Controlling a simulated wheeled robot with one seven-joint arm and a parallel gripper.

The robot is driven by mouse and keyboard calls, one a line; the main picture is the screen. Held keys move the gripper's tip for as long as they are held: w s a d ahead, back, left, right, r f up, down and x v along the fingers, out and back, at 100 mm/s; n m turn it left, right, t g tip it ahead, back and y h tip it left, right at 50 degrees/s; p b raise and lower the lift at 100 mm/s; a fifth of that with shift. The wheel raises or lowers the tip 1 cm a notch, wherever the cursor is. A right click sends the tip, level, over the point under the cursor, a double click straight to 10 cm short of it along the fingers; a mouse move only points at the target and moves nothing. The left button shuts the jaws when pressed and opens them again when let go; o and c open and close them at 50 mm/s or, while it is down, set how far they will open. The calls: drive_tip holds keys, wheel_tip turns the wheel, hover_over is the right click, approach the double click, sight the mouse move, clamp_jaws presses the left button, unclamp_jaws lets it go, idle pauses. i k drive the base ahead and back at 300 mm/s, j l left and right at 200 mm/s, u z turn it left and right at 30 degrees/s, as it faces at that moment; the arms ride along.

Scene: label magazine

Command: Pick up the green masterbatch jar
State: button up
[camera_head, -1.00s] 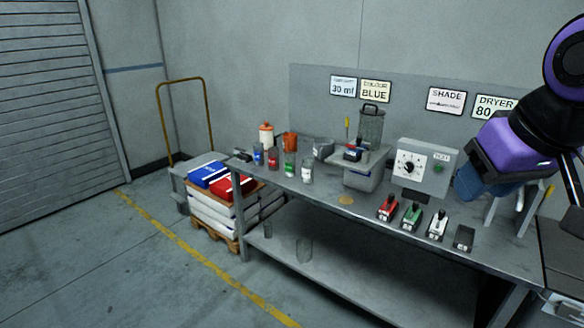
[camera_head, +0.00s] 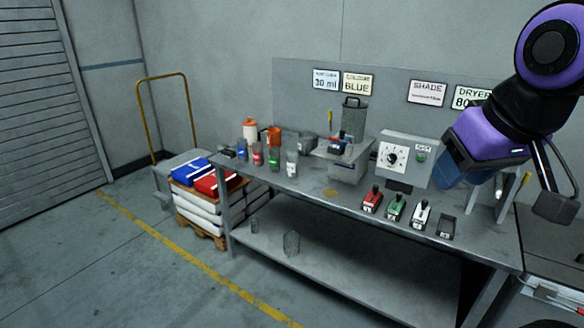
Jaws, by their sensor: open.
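The green masterbatch jar (camera_head: 274,161) is a small clear jar with a green label, upright on the left part of the grey workbench (camera_head: 325,192). It stands in a row between a jar with a red label (camera_head: 257,154) on its left and a jar with a white label (camera_head: 292,166) on its right. My gripper (camera_head: 505,188) is at the upper right, well to the right of the jars and apart from them. It is open and seems empty; its fingertips are hard to make out.
An orange-capped white bottle (camera_head: 250,129), an orange cup (camera_head: 273,134) and a blue-labelled jar (camera_head: 242,149) stand near the green one. A hopper machine (camera_head: 348,165) and a dial box (camera_head: 403,160) stand to the right. Sacks (camera_head: 203,205) on a pallet flank the bench. The floor in front is clear.

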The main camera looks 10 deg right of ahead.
sight(275, 155)
drive_tip(key=i+j+z, duration=0.1)
drive_tip(key=i+j, duration=0.2)
drive_tip(key=i+j+z, duration=0.25)
drive_tip(key=i+j, duration=0.25)
drive_tip(key=i+j+z, duration=0.1)
drive_tip(key=i+j, duration=0.15)
drive_tip(key=j, duration=0.25)
drive_tip(key=i+j+z, duration=0.15)
drive_tip(key=j, duration=0.2)
drive_tip(key=i+j+z, duration=0.1)
drive_tip(key=i+j, duration=0.2)
drive_tip(key=i+j+z, duration=0.1)
drive_tip(key=j, duration=0.4)
drive_tip(key=i+j+z, duration=0.15)
drive_tip(key=j, duration=0.3)
drive_tip(key=i, duration=0.1)
